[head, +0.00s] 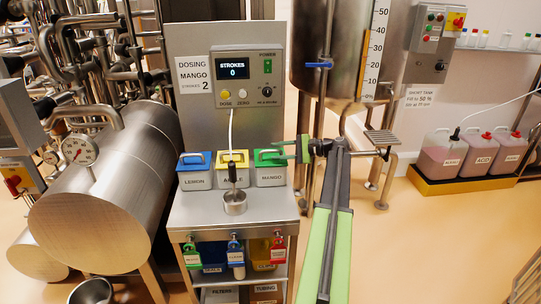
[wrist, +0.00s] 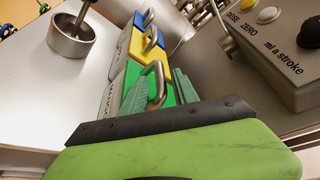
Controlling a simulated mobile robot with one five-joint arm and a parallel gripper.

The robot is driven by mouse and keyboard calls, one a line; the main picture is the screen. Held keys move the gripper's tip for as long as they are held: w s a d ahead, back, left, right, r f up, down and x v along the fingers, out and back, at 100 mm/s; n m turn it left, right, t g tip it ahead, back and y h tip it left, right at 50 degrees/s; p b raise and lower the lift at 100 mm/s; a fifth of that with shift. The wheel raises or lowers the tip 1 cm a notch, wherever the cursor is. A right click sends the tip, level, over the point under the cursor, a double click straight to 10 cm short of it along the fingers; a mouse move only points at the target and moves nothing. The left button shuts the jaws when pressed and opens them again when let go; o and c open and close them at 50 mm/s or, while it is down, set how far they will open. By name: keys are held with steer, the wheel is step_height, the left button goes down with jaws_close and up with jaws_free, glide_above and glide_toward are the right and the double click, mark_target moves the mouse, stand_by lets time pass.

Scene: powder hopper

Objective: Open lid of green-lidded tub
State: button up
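The green-lidded tub (head: 270,178), labelled MANGO, stands at the right end of a row of three on the steel cart. Its green lid (head: 268,158) lies flat on it, shut. In the wrist view, the lid's metal loop handle (wrist: 157,84) stands up between my green fingertips. My gripper (wrist: 160,93) is open, with one finger on each side of the handle; I cannot tell whether either finger touches it. In the head view my gripper (head: 295,149) is at the lid's right side, coming from the right.
A yellow-lidded tub (head: 232,175) and a blue-lidded tub (head: 195,178) stand close to the left. A steel cup with an upright dark handle (head: 235,203) stands in front. The dosing panel (head: 246,78) rises behind, and a steel tank (head: 335,60) stands to the right.

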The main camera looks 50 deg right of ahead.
mark_target(270, 152)
steer(key=x, duration=0.3)
steer(key=shift+w, duration=0.1)
jaws_close()
stand_by(1.3)
